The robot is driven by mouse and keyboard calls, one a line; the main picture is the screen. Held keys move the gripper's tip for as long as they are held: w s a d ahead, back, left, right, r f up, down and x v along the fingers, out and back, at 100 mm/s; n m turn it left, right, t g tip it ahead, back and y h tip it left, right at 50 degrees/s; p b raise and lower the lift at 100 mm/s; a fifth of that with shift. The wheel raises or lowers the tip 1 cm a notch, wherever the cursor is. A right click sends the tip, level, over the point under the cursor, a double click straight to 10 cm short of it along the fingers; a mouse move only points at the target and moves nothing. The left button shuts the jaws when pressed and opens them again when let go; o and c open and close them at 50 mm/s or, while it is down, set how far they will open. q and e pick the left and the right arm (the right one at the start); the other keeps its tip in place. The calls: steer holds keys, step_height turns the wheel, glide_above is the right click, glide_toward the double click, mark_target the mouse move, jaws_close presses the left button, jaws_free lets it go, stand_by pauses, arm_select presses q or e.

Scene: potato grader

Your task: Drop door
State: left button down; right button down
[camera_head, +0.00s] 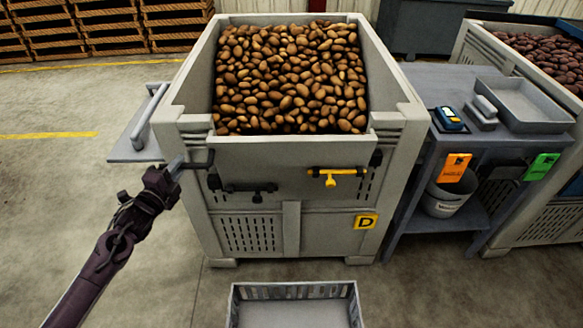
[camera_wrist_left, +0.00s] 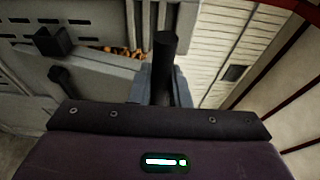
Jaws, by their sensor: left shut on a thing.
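A large grey bin (camera_head: 185,95) marked D is heaped with potatoes (camera_head: 290,78). Its front has a door panel (camera_head: 290,152) below a lowered rim; the panel looks upright. A black latch bar (camera_head: 250,187) and a yellow latch handle (camera_head: 332,176) are on the front. My left gripper (camera_head: 178,165) is at the bin's front left corner, shut on a dark bar (camera_head: 202,164). In the left wrist view the dark bar (camera_wrist_left: 165,62) stands up between the fingers. The bar's attachment is unclear. My right gripper is not in view.
An empty grey crate (camera_head: 296,291) sits on the floor in front. To the right, a bench (camera_head: 440,75) holds a scale, a tray (camera_head: 520,105) and a bucket (camera_head: 447,200) below. A second potato bin (camera_head: 480,45) stands beyond. Left floor is mostly clear.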

arm_select(q)
steer(key=s+f+p, duration=0.1)
steer(key=s+f, duration=0.2)
steer(key=s, duration=0.3)
steer(key=shift+d+f, duration=0.15)
steer(key=shift+f, duration=0.05)
stand_by(0.4)
steer(key=shift+s, duration=0.1)
